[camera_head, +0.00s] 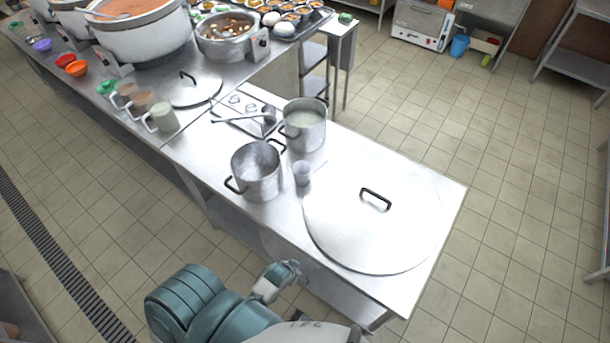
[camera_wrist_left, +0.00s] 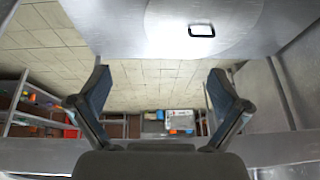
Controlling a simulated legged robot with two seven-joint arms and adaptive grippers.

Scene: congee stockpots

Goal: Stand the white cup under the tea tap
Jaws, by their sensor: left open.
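A small pale cup (camera_head: 302,172) stands upright on the steel counter, just right of an empty-looking steel pot. It may be the white cup; its colour looks greyish white. I cannot make out a tea tap in either view. My left arm comes in from the bottom of the head view, and its end is low in front of the counter, apart from the cup. In the left wrist view my left gripper (camera_wrist_left: 160,92) is open, with nothing between its fingers. My right gripper is not in view.
The steel counter (camera_head: 340,157) carries the near pot (camera_head: 256,171), a second pot (camera_head: 304,125) with pale liquid, and a large flat lid (camera_head: 378,222) on the right. Several jugs (camera_head: 162,117) stand at the left. Large stockpots (camera_head: 140,35) are farther back. Tiled floor is open to the right.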

